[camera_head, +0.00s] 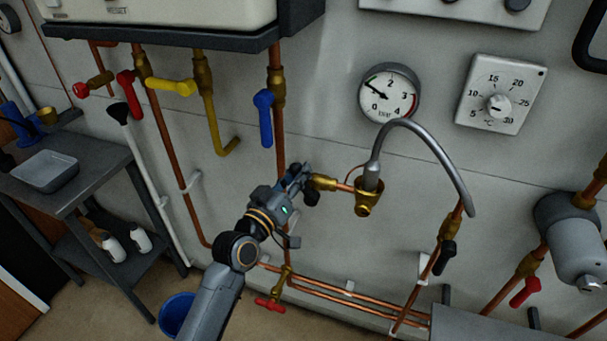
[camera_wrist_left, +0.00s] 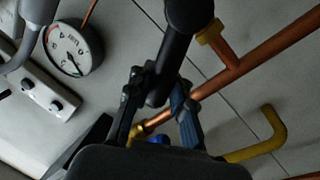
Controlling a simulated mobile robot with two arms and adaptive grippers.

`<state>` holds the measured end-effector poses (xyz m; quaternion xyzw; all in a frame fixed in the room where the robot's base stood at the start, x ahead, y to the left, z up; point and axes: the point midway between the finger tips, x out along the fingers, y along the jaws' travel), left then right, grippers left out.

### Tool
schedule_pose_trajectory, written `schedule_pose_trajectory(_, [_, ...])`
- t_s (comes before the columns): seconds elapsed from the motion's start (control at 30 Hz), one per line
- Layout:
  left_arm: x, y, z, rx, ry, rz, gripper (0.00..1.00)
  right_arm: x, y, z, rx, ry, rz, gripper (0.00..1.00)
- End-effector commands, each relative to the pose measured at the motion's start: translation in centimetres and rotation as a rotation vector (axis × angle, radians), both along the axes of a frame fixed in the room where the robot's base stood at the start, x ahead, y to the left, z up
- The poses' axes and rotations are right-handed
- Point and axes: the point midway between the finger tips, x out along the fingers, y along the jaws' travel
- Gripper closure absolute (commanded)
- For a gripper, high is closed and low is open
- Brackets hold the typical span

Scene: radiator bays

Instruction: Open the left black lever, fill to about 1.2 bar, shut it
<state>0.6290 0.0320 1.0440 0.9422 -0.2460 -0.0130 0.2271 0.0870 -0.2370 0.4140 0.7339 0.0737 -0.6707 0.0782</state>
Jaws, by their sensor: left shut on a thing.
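The left black lever (camera_head: 312,198) shows only in part beside my left gripper (camera_head: 299,180), at the left end of the filling loop by its brass valve (camera_head: 322,183). In the left wrist view the black lever (camera_wrist_left: 172,55) lies between the two fingers (camera_wrist_left: 160,102), which are shut on it. The round pressure gauge (camera_head: 390,93) has its needle pointing up and left, at roughly 1. The braided hose (camera_head: 435,145) arches to the right black lever (camera_head: 445,257), which hangs from the lower right valve. My right gripper is not in view.
A blue lever (camera_head: 264,117), a yellow lever (camera_head: 171,87) and a red lever (camera_head: 127,90) hang under the boiler (camera_head: 160,18). A red tap (camera_head: 270,304) is below my left arm. A grey cart (camera_head: 75,170) stands left, and a blue bucket (camera_head: 176,312) is on the floor.

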Motion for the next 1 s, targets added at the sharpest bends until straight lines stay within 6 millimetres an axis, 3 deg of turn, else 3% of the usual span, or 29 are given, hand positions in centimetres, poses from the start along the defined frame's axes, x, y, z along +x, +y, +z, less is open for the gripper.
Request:
schedule_pose_trajectory(0.57, [0.01,0.27,-0.79,-0.036,0.026,-0.001,1.0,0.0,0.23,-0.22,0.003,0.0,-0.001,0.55])
schedule_pose_trajectory(0.6, [0.01,0.27,-0.8,-0.035,0.025,-0.001,0.76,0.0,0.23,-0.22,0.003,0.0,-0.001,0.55])
schedule_pose_trajectory(0.7, [0.03,0.28,-0.71,-0.036,0.023,-0.001,0.56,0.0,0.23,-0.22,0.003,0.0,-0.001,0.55])
schedule_pose_trajectory(1.0, [0.02,0.3,-0.41,-0.039,0.018,0.0,0.56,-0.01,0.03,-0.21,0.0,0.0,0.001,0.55])
